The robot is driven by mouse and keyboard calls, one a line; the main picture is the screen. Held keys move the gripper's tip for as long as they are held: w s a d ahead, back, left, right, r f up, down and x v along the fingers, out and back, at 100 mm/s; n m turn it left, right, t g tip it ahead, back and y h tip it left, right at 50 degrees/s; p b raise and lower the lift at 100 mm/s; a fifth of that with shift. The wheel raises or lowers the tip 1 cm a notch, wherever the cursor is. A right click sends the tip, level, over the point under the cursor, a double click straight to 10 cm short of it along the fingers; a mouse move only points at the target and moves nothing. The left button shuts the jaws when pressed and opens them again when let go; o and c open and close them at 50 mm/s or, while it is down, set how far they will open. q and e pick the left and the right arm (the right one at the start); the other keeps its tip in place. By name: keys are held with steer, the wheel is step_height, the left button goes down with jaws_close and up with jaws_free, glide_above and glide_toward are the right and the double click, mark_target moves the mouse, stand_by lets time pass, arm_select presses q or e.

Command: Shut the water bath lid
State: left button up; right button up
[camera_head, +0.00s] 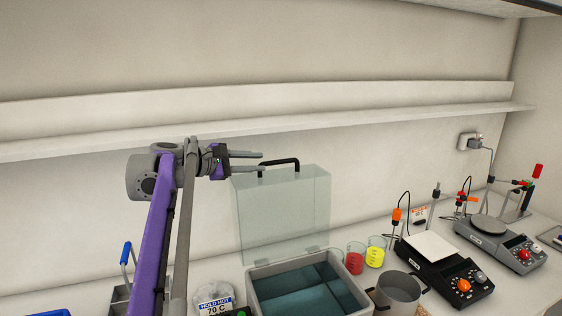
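The water bath (256,273) is a grey open tank with bluish water, at the bottom centre. Its clear lid (285,215) stands raised, roughly upright, at the back rim, where small hinge pieces show. A black handle (280,162) is on the lid's top edge. My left gripper (263,161) is level with the handle, at its left end. Its two fingers are apart, with nothing visible held between them. The fingertips appear close to the handle's left end; I cannot tell whether they touch it. My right gripper is not in view.
A round container labelled "HOLD HOT 70 C" (214,298) stands left of the bath. Right of it are red (355,262) and yellow (375,255) beakers, a metal pot (398,291) and two hotplate-like devices (440,264). A long shelf (330,117) runs above.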

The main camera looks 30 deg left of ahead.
mark_target(273, 162)
arm_select(q)
steer(key=x, duration=0.8)
jaws_close()
stand_by(1.3)
